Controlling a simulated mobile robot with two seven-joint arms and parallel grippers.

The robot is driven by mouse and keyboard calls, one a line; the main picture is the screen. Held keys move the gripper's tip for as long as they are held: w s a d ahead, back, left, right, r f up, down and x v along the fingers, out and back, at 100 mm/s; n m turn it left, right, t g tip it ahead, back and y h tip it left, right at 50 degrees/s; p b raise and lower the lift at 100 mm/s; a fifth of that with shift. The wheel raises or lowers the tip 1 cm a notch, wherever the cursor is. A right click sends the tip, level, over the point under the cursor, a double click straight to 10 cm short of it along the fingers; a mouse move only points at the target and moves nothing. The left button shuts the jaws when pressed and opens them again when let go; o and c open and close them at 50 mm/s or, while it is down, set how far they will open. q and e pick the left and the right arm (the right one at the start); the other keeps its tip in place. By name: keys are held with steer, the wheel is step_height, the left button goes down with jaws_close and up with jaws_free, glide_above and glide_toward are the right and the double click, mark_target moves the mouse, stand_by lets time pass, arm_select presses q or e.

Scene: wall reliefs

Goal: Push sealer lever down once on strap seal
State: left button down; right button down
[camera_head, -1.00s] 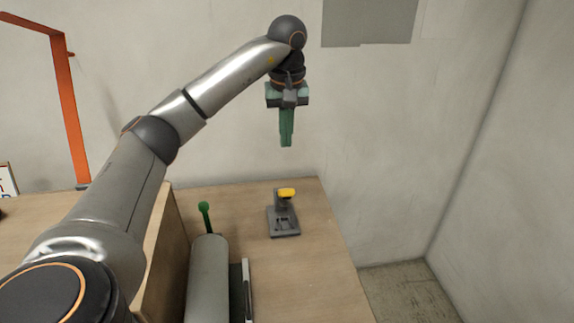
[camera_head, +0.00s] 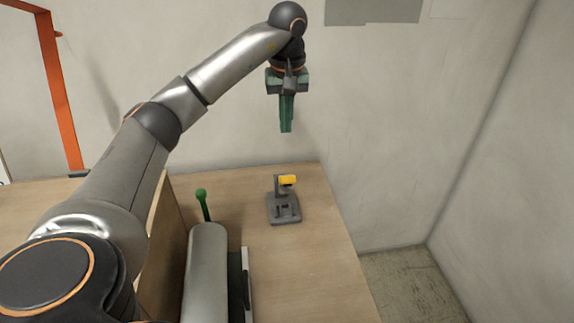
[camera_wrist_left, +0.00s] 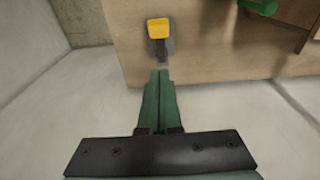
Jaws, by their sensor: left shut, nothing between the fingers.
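A small grey tool with a yellow-tipped lever (camera_head: 288,180) stands on a flat grey base (camera_head: 284,212) on the wooden table; I take it for the sealer. The yellow lever also shows at the top of the left wrist view (camera_wrist_left: 158,28), hiding much of the base. My left gripper (camera_head: 286,130) points down with its green fingers shut and empty. It hangs above and apart from the lever. In the left wrist view its fingertips (camera_wrist_left: 163,72) lie just below the tool in the picture. A strap cannot be made out. My right gripper is out of view.
A grey rounded machine (camera_head: 207,265) with a green-knobbed lever (camera_head: 202,200) stands left of the tool, beside an upright wooden panel (camera_head: 165,245). The table (camera_head: 310,260) is clear around the tool.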

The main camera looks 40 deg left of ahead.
arm_select(q)
glide_above(284, 179)
steer(key=w+a, duration=0.3)
steer(key=w, duration=0.1)
steer(key=f, duration=0.7)
steer(key=shift+s+f, duration=0.2)
steer(key=shift+f, duration=0.15)
steer(key=shift+s+d+f, duration=0.25)
steer(key=shift+d+f, duration=0.1)
steer(key=shift+f, duration=0.1)
steer(key=shift+s+d+f, duration=0.2)
steer(key=shift+d+f, duration=0.1)
steer(key=shift+f, duration=0.15)
steer(key=shift+s+d+f, duration=0.3)
steer(key=shift+d+f, duration=0.05)
steer(key=shift+f, duration=0.1)
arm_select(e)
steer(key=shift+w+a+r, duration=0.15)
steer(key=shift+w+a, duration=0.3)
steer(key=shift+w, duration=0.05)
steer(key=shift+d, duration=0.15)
